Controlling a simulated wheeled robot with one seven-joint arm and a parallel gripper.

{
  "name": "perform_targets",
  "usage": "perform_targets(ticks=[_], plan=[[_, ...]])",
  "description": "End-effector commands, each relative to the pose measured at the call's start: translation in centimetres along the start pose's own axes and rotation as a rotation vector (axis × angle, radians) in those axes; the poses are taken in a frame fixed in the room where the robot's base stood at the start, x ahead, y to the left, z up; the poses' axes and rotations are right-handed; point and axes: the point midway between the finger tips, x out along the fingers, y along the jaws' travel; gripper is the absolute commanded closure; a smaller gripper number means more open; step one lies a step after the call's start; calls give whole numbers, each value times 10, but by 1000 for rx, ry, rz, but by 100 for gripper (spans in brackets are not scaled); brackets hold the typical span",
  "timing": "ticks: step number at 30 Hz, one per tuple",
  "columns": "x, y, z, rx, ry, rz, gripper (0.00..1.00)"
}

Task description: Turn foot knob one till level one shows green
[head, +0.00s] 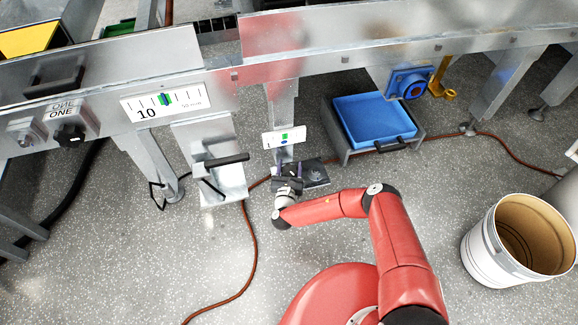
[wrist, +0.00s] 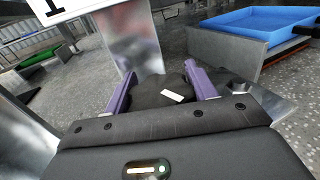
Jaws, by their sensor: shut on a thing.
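Foot knob one (wrist: 150,96) is a dark round knob with a white mark on top, at the foot of a steel leg. It sits between the two purple fingers of my gripper (wrist: 163,92) in the wrist view, and they are shut on it. In the head view my gripper (head: 289,180) reaches down to the leg's foot and hides most of the knob. Level one (head: 283,138) is a small white card on the leg above, showing a green patch near its middle. In the wrist view only the card's lower edge (wrist: 58,10) with part of a black numeral shows.
A blue tray (head: 345,104) on a grey stand is right of the leg. A white bin (head: 487,250) stands at the right. A steel step (head: 222,180) is left of my gripper. A red-brown hose (head: 252,245) crosses the open speckled floor.

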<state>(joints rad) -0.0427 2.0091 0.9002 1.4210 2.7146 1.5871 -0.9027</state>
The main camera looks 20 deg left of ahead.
Motion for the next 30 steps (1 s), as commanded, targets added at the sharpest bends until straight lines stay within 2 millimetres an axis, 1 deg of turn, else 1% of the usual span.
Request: perform_targets(ticks=[7,20,21,26,30], plan=[[1,-2,1,-1,-3,-61,67],[1,-2,1,0,-4,-70,67],[1,-2,1,0,-4,-70,43],[1,-2,1,0,-3,-69,22],[1,-2,0,0,-2,-69,22]])
